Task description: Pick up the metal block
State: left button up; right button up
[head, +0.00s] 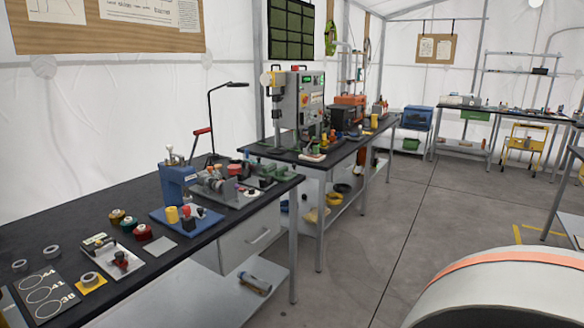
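I cannot pick out the metal block with certainty; the things on the benches are small at this distance. A flat grey square piece (161,246) lies on the near black bench (75,215). A light plate (112,262) beside it carries small dark, red and metallic parts. A blue press-like tool (178,187) stands farther back on the same bench, with grey metal parts to its right. Neither my left nor my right gripper is in view.
A second bench holds a grey machine (300,103) and many small tools. More benches and a yellow cart (523,147) stand at the back right. The grey floor (400,215) between is open. A large curved white-and-orange shape (510,285) fills the lower right corner.

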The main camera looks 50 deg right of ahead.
aim_at(254, 168)
jog(key=z, duration=1.25)
jog(key=i+l, duration=0.35)
jog(key=i+l+u, duration=0.15)
jog(key=i+l, duration=0.5)
jog(key=l, duration=0.2)
jog(key=i+l+u, duration=0.1)
jog(key=i+l, duration=0.25)
jog(key=i+l+u, duration=0.1)
jog(key=i+l, duration=0.2)
jog(key=l, duration=0.25)
jog(key=i+l, duration=0.3)
jog(key=l, duration=0.2)
